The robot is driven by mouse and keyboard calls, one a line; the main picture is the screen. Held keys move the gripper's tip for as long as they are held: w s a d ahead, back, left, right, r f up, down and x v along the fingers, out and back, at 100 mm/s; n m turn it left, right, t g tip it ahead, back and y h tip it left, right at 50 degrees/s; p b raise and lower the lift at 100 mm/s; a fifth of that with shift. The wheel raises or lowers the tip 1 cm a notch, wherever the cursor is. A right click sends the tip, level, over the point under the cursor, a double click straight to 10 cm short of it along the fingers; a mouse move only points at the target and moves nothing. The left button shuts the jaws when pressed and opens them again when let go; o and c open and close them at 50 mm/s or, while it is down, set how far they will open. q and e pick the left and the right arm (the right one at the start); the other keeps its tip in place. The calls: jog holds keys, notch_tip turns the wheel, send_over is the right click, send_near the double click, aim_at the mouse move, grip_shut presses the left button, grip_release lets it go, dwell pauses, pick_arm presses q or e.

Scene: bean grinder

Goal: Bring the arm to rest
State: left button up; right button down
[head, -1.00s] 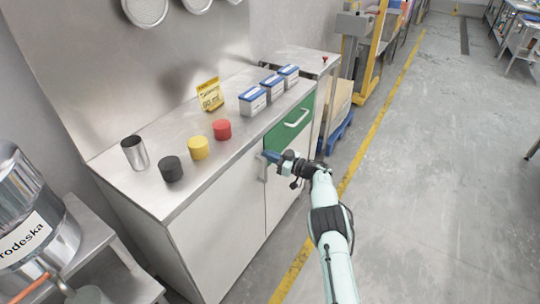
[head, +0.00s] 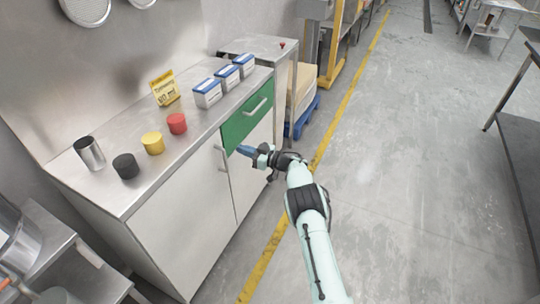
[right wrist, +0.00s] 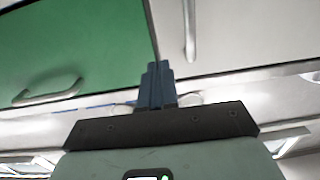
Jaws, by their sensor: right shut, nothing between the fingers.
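My right gripper (head: 243,150) is shut and empty. In the head view it is in front of the steel cabinet, near the lower edge of the green drawer (head: 243,124) and to the right of a cabinet door handle (head: 223,158). In the right wrist view its blue fingers (right wrist: 156,86) are together, with the green drawer (right wrist: 70,40) behind them to the left. The drawer looks closed, and its handle (right wrist: 48,92) is clear of the fingers. My left gripper does not show.
On the counter stand a metal cup (head: 90,154), black (head: 125,166), yellow (head: 153,143) and red (head: 177,124) round pieces, a yellow sign (head: 164,88) and blue-and-white boxes (head: 207,93). A steel table (head: 525,150) is at the right edge. The floor between is clear.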

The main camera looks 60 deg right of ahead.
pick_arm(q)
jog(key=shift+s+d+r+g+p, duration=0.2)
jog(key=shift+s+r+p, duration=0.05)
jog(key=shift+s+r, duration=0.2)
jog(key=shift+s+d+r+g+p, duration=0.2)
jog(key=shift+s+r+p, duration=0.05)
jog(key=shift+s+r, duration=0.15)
pick_arm(e)
jog(key=s, duration=0.7)
jog(key=shift+d, duration=0.3)
